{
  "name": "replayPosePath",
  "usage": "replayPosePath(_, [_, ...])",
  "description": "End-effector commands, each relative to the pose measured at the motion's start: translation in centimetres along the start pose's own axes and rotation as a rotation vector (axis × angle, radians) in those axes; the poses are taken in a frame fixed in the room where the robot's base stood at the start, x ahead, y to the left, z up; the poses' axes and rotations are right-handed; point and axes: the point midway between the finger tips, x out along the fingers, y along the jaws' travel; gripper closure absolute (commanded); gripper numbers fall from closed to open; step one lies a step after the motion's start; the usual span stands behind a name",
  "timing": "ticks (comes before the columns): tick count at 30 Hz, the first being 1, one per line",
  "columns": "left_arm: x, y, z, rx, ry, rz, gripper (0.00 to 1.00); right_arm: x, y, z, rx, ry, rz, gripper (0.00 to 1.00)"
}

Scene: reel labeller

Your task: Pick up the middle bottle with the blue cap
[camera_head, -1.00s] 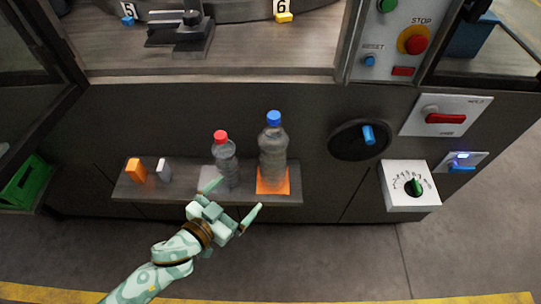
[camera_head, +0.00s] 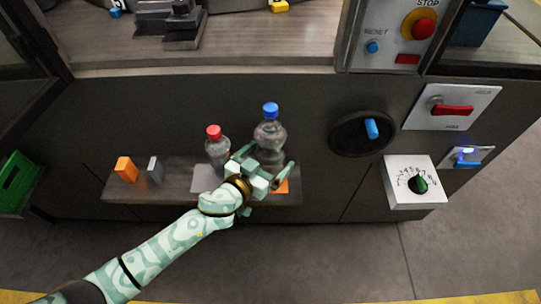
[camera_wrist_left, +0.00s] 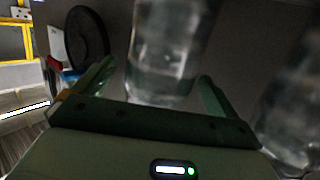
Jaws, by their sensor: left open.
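The clear bottle with the blue cap (camera_head: 270,125) stands upright on the low shelf, on the orange square. It is the right one of the two bottles I see. My left gripper (camera_head: 266,161) is open in front of the bottle's lower part, which it partly hides. In the left wrist view the bottle (camera_wrist_left: 170,52) shows between the two spread fingers of the gripper (camera_wrist_left: 155,88), with gaps on both sides. I cannot tell how deep it sits between them. My right gripper is not in view.
A clear bottle with a red cap (camera_head: 216,147) stands close on the left; its blurred body is at the right of the wrist view (camera_wrist_left: 292,115). An orange block (camera_head: 126,169) and a grey block (camera_head: 155,170) are on the shelf (camera_head: 178,184).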

Motion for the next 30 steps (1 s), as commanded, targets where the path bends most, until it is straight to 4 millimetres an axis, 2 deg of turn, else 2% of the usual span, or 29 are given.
replayPosePath(3, [1.47, -0.02, 0.23, 0.0, -0.001, 0.0, 0.03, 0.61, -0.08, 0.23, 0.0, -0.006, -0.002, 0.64])
replayPosePath(11, [1.69, 0.01, 0.02, -0.001, -0.001, 0.0, 0.03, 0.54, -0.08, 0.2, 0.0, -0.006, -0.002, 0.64])
replayPosePath(20, [1.67, 0.0, 0.04, -0.001, -0.001, 0.0, 0.87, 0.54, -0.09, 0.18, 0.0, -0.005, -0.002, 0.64])
replayPosePath(30, [1.64, 0.01, -0.63, 0.0, 0.005, 0.0, 0.88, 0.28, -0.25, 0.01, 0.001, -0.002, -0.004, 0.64])
